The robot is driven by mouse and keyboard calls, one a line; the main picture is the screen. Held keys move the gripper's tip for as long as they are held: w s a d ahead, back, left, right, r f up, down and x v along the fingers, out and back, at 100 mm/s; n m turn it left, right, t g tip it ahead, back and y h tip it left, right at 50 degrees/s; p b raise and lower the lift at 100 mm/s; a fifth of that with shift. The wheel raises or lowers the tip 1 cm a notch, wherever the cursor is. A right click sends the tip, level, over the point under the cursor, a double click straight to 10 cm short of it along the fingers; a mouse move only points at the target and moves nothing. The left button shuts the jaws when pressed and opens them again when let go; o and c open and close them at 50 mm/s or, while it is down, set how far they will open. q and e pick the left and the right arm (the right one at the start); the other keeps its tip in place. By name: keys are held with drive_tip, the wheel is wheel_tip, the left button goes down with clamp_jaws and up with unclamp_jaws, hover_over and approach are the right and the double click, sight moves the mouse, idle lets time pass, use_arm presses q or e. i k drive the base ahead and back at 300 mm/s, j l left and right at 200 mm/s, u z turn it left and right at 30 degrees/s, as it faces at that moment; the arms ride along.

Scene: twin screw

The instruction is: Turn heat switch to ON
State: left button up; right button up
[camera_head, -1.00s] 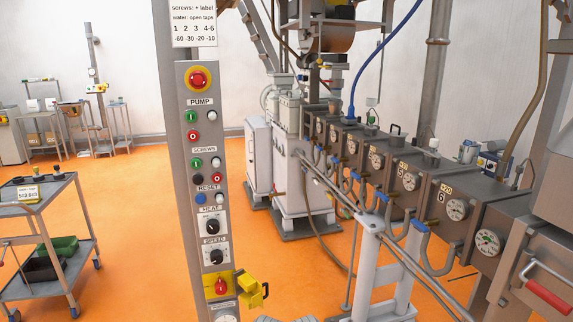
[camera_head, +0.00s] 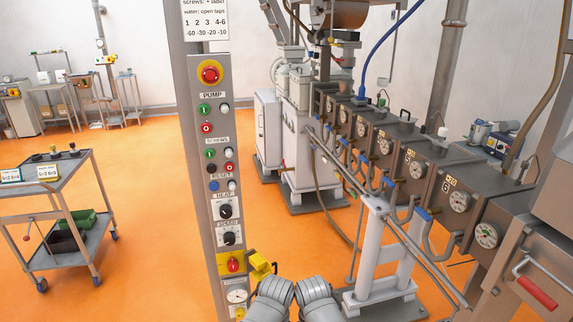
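The heat switch (camera_head: 225,211) is a round black knob on a pale plate, on the tall grey control panel (camera_head: 207,150) left of centre. The HEAT label is just above it. The knob is too small to tell which way it points. A similar black SPEED knob (camera_head: 229,238) sits right below it. Two grey rounded links of mine show at the bottom centre, low and to the right of the panel. No gripper fingers are in view, and nothing of mine touches the panel.
Above the heat switch are several coloured push buttons and a red emergency button (camera_head: 209,73). A red-and-yellow switch (camera_head: 233,264) with a yellow hasp juts out below. The extruder (camera_head: 405,160) fills the right side. A cart (camera_head: 60,206) stands left; orange floor between is clear.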

sight(224, 210)
drive_tip(key=u, duration=2)
drive_tip(key=i+u, duration=0.1)
drive_tip(key=i, duration=1.4)
drive_tip(key=i+z, duration=0.4)
drive_tip(key=i, duration=0.25)
drive_tip(key=i+j+z, duration=0.25)
drive_tip(key=i+z, duration=0.15)
drive_tip(key=i, duration=0.25)
drive_tip(key=i+l+z, duration=0.2)
drive_tip(key=i+z, duration=0.2)
drive_tip(key=i+l+z, duration=0.1)
drive_tip(key=i+z, duration=0.65)
drive_tip(key=i+j+z, duration=0.35)
drive_tip(key=i+l+z, duration=0.15)
drive_tip(key=i+z, duration=1)
drive_tip(key=i+j+z, duration=0.35)
drive_tip(key=i+l+z, duration=0.15)
drive_tip(key=i+z, duration=1.05)
drive_tip(key=z, duration=0.25)
drive_tip(key=i+z, duration=0.15)
drive_tip(key=z, duration=0.15)
